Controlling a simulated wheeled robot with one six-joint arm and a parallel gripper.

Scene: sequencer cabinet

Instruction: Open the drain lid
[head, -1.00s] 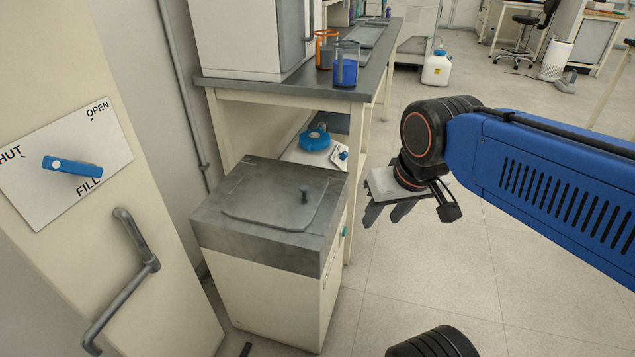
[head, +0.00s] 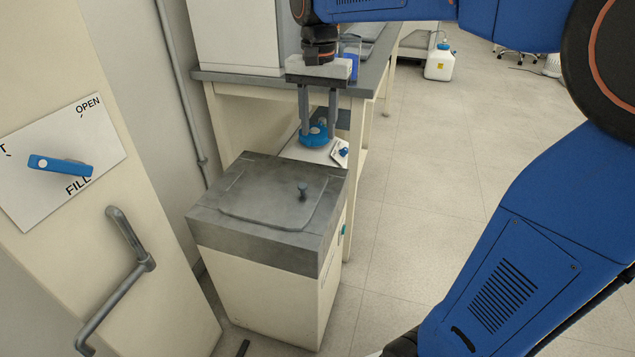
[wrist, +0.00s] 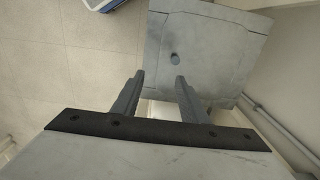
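The drain lid (head: 265,200) is a grey plate lying flat on the grey top of a cream cabinet (head: 262,290). A small upright knob (head: 302,191) stands near the lid's right side. The lid also shows in the wrist view (wrist: 205,45), with its knob (wrist: 175,58) just beyond my fingertips. My gripper (head: 318,135) points down above and behind the cabinet in the head view. Its two fingers are apart with nothing between them, as the wrist view (wrist: 160,77) also shows. It does not touch the lid or knob.
A bench (head: 290,88) with a white box stands behind the cabinet. A blue round object (head: 313,138) sits on a low white surface behind the lid. A wall panel with a blue lever (head: 60,166) and a bent grey handle (head: 128,270) are at left.

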